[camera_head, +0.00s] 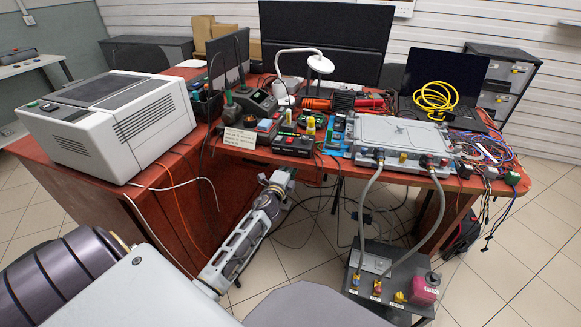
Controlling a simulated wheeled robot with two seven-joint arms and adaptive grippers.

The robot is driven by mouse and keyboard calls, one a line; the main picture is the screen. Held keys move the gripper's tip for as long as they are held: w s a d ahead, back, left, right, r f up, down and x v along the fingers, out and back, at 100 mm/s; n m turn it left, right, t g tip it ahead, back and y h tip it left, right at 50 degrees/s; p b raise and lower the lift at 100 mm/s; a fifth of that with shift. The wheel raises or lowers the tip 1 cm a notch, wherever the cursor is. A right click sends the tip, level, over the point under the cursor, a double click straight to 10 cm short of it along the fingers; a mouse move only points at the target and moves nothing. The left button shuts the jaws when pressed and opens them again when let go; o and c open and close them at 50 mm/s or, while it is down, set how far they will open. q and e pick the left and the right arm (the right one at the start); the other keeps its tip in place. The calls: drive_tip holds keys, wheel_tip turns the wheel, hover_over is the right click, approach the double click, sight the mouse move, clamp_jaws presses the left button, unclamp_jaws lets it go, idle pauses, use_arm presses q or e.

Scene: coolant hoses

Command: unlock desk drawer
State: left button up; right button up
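The red-brown desk (520,187) stands in front of me, with a solid pedestal (95,215) under its left end. No drawer front, lock or key can be made out on the desk. A dark cabinet (503,73) with grey drawer fronts stands behind it at the right; any lock there is too small to tell. Parts of my own body show at the bottom left. I can make out no fingertips of either gripper.
A grey-white printer-like machine (108,120) fills the desk's left end. A grey metal case (400,138) sits right of centre. Two hoses (362,212) run from it down to a floor unit (385,265). Loose cables hang at the right.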

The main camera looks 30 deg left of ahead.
use_arm(q)
drive_tip(key=shift+s, duration=0.15)
drive_tip(key=v, duration=1.1)
drive_tip(key=shift+s+d, duration=0.2)
drive_tip(key=shift+s, duration=0.1)
drive_tip(key=shift+s+n+y, duration=0.1)
drive_tip(key=shift+n+y, duration=0.2)
idle(0.6)
